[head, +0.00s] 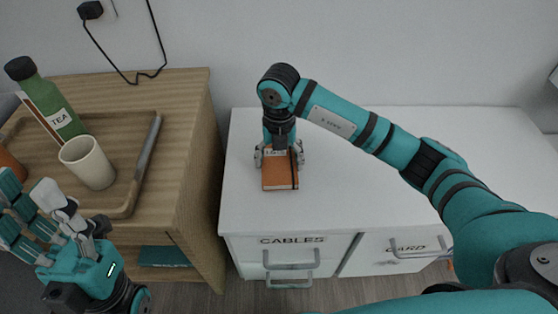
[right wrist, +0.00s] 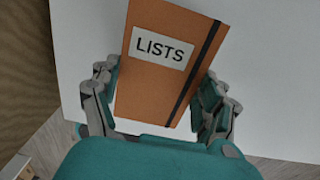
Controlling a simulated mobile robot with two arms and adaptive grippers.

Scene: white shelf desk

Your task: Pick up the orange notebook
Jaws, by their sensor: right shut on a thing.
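The orange notebook (head: 279,175) has a dark elastic band and a white label. It is on or just above the white desk top, near its left end; I cannot tell which. In the right wrist view the notebook (right wrist: 155,88) shows its label reading "LISTS". My right gripper (head: 280,155) comes down over it from above, with fingers on both sides, shut on it. In the right wrist view the fingers of my right gripper (right wrist: 160,105) flank its two long edges. My left gripper (head: 50,215) is at the lower left, away from the notebook; its fingers look spread.
The white desk (head: 370,205) has drawers labelled "CABLES" and "CARD", and its top is mostly clear. A wooden cabinet (head: 180,120) at the left bears a tray (head: 143,165), a beige cup (head: 88,163) and a green tea bottle (head: 52,100). A cable (head: 110,60) hangs on the wall.

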